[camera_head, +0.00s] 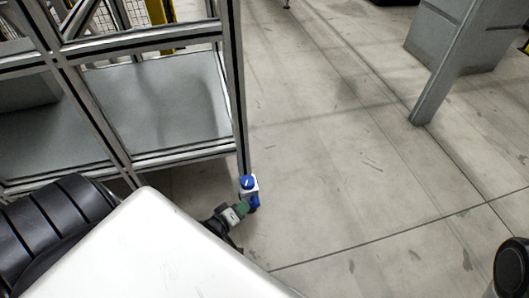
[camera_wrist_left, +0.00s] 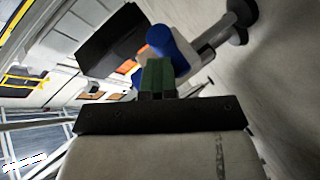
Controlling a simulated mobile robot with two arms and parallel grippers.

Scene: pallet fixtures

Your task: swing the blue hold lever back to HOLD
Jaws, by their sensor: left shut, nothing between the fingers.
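The blue hold lever (camera_head: 248,183) is a small blue piece with a white mark on top, on a white and blue fitting at the foot of the frame's corner post. In the left wrist view the blue lever (camera_wrist_left: 172,45) is just beyond my fingertips. My left gripper (camera_head: 241,208) has green fingertips and is shut and empty. Its tips are at the fitting's left side in the head view; I cannot tell whether they touch it. The fingers (camera_wrist_left: 156,75) also show in the left wrist view and hide part of the fitting. My right gripper is not in view.
The aluminium frame (camera_head: 240,90) with grey panels (camera_head: 165,100) stands on the left. A grey slanted post (camera_head: 445,75) and a grey block stand at the upper right. Open concrete floor (camera_head: 350,150) lies to the right of the fitting.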

